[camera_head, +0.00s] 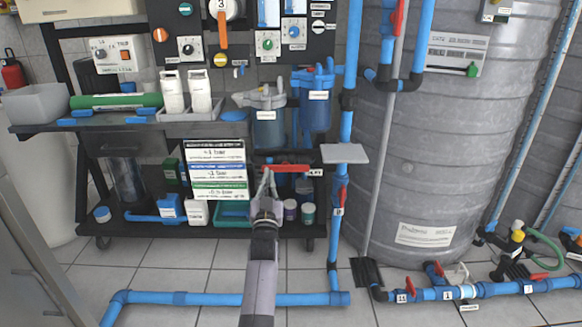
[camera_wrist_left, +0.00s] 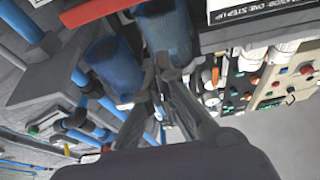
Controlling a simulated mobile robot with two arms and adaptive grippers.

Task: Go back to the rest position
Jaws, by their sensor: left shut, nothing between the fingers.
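My left gripper (camera_head: 267,178) is in the middle of the head view, its forearm rising from the bottom edge. Its fingers point up at the rack and are shut and empty. In the left wrist view the fingertips (camera_wrist_left: 160,68) show close together at the centre. A red lever (camera_head: 288,169) shows just above and beside the fingertips in the head view; I cannot tell whether they touch. A red bar also crosses the top left of the wrist view (camera_wrist_left: 95,12). My right gripper is in neither view.
The black rack (camera_head: 60,128) holds filter housings (camera_head: 318,108), white bottles (camera_head: 200,92) and a label board (camera_head: 215,168). A large grey tank (camera_head: 430,140) stands right, behind a vertical blue pipe (camera_head: 347,130). Blue floor pipes (camera_head: 200,299) run low. Tiled floor (camera_head: 120,262) lies between.

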